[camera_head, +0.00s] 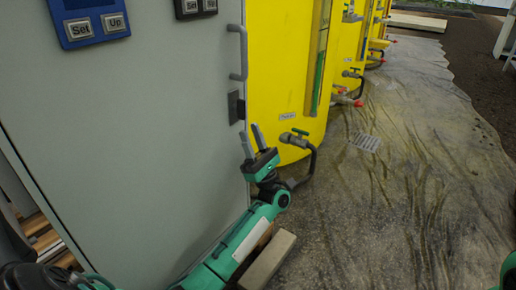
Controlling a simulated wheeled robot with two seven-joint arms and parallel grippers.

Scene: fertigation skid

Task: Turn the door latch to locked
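The grey cabinet door (130,140) fills the left half of the head view. A dark latch plate (233,107) sits near the door's right edge, below a grey bar handle (243,54). The latch is small and dark, so I cannot tell its turned position. My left gripper (252,139) is just below and right of the latch, pointing up. Its two fingers are apart with nothing between them, and it appears clear of the latch. My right gripper is out of view; only a green bit of my arm shows at the lower right edge.
Yellow tanks (285,70) stand right of the cabinet, with a valve and bent pipe (304,150) close to my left gripper. Blue (90,22) and dark (195,7) button panels are on the door. A beige block (268,262) lies below my arm. The wet floor at right is open.

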